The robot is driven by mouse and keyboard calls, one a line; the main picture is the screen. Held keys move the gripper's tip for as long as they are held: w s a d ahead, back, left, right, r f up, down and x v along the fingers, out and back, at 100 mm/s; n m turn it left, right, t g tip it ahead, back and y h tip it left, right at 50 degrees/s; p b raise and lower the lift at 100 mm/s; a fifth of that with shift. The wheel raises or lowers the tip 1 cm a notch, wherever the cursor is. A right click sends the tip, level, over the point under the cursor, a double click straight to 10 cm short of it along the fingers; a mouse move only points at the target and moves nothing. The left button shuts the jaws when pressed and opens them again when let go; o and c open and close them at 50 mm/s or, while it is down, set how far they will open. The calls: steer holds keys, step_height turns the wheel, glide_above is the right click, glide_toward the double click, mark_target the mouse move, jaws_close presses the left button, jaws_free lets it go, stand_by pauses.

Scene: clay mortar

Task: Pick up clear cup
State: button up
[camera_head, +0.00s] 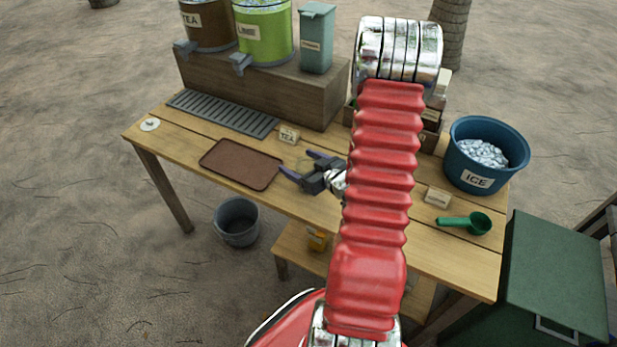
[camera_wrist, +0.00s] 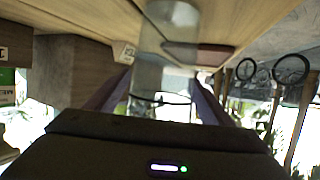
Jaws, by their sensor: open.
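A clear cup (camera_wrist: 163,62) shows faintly in the wrist view as a see-through shape between my fingers. That view is upside down, with the table top along its upper edge. I cannot make out the cup in the head view. My gripper (camera_head: 297,162) is open low over the wooden table, just right of the brown tray, with its fingers pointing left. In the wrist view my gripper (camera_wrist: 163,85) has a finger on either side of the cup. I cannot tell whether either finger touches it.
The brown tray (camera_head: 240,163) lies left of my gripper. A small TEA sign (camera_head: 288,136) stands behind it. A wooden riser (camera_head: 262,88) holds dispensers at the back. A blue ice tub (camera_head: 466,178) and a green scoop (camera_head: 463,223) are at the right.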

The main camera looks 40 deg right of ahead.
steer(key=shift+c, duration=0.4)
steer(key=c, duration=1)
steer(key=shift+r, duration=0.1)
steer(key=shift+c, duration=0.2)
step_height(320, 180, up, 10)
steer(key=shift+d+f, duration=0.1)
steer(key=shift+f, duration=0.1)
stand_by(0.7)
